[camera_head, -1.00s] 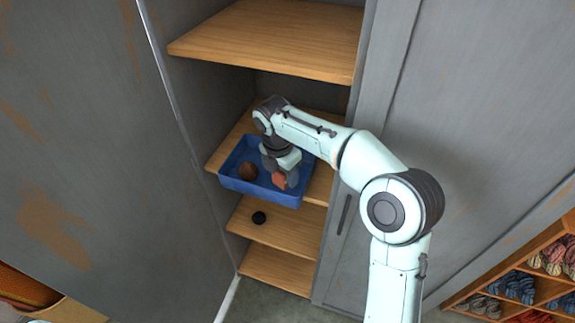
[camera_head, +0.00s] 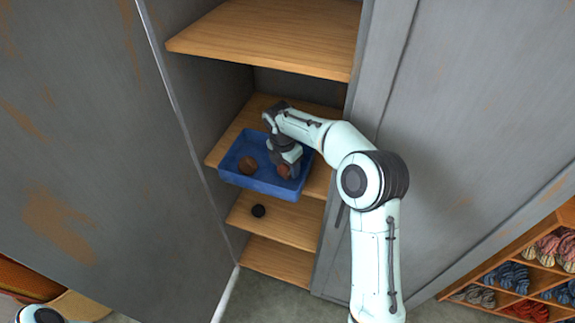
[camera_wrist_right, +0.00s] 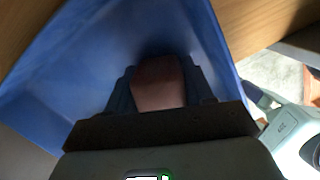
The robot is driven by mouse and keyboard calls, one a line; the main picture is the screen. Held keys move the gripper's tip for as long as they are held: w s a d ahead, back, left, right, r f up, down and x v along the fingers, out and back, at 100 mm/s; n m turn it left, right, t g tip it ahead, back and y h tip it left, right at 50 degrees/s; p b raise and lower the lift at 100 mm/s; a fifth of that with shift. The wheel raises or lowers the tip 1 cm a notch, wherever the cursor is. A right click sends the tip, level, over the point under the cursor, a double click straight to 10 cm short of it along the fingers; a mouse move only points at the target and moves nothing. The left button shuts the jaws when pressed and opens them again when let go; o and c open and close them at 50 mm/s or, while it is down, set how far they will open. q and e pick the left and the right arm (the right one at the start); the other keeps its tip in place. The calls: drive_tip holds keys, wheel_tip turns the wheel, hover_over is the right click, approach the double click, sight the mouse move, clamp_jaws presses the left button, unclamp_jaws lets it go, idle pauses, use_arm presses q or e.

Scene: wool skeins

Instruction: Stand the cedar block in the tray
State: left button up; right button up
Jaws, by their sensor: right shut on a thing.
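The blue tray (camera_head: 231,177) stands on a middle shelf of the open cabinet; its walls also show in the right wrist view (camera_wrist_right: 52,82). My right gripper (camera_head: 286,166) reaches down into the right part of the tray. It is shut on a reddish-brown block, the cedar block (camera_head: 284,172), which also shows between the fingers in the right wrist view (camera_wrist_right: 158,84). The block's lower end is hidden, so I cannot tell whether it touches the tray floor. My left gripper is out of view.
A brown round thing (camera_head: 247,165) lies in the tray, left of my gripper. A small black round thing (camera_head: 258,211) is on the shelf below. An upper shelf (camera_head: 270,38) overhangs behind. The cabinet door (camera_head: 90,150) stands at the left; wool skeins (camera_head: 510,275) fill a rack lower right.

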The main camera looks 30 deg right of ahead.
drive_tip(key=shift+r, duration=0.15)
drive_tip(key=o, duration=1)
drive_tip(key=shift+f, duration=0.2)
drive_tip(key=r, duration=0.5)
drive_tip(key=a+r+p, duration=0.1)
drive_tip(key=r, duration=0.2)
drive_tip(key=shift+s, duration=0.1)
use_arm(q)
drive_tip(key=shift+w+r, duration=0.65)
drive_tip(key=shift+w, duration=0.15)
use_arm(e)
drive_tip(key=shift+f, duration=0.15)
